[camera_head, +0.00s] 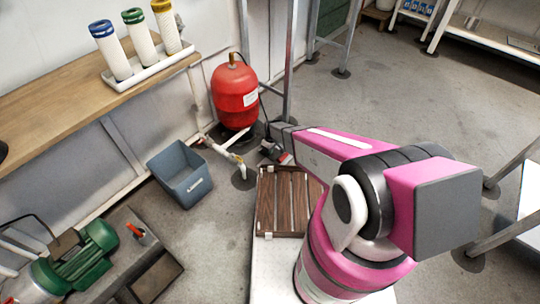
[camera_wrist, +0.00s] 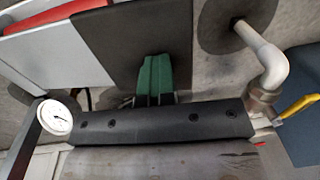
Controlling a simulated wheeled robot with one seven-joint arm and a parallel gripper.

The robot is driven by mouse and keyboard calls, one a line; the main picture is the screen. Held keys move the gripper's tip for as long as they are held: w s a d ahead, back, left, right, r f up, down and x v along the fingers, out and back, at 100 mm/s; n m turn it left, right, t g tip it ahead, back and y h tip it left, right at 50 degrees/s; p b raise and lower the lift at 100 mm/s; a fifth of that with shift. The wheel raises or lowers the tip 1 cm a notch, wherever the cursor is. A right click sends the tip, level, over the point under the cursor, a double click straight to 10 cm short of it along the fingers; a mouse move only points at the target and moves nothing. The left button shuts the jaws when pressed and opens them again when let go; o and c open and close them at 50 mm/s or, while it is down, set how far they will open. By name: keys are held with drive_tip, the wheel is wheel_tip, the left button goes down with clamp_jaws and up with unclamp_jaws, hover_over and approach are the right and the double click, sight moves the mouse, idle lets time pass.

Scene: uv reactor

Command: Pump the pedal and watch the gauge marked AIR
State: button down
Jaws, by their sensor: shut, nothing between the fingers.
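In the wrist view my gripper (camera_wrist: 155,65) is shut and empty, its green fingertips together. They show in front of a flat black pad (camera_wrist: 125,30), which looks like the pedal; I cannot tell whether they touch it. The pad joins a pale grey panel (camera_wrist: 45,50) with a red part (camera_wrist: 35,14) beyond. A white round gauge (camera_wrist: 57,117) shows at left; its marking and reading are too small to make out. In the head view the pedal unit (camera_head: 275,150) sits on the floor below the end of my arm, partly hidden, and my fingertips are not clear.
A white pipe (camera_head: 243,171) with a yellow-handled valve stands left of the pedal unit. A blue-grey bin (camera_head: 181,178) is farther left. A red tank (camera_head: 235,97) stands behind, and a wooden slatted crate (camera_head: 285,205) in front. The floor at right is mostly free.

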wheel_tip(320, 180, up, 10)
idle(0.3)
drive_tip(key=shift+d, duration=0.1)
idle(0.4)
drive_tip(key=w+d+r+g+y, duration=0.1)
drive_tip(key=w+d+r+g, duration=0.1)
drive_tip(key=w+d+r, duration=0.3)
drive_tip(key=shift+w+d+r+y, duration=0.2)
drive_tip(key=shift+w+r+y, duration=0.25)
drive_tip(key=shift+r, duration=0.4)
drive_tip(key=x, duration=1.4)
drive_tip(key=shift+s+d, duration=0.15)
drive_tip(key=shift+s, duration=0.1)
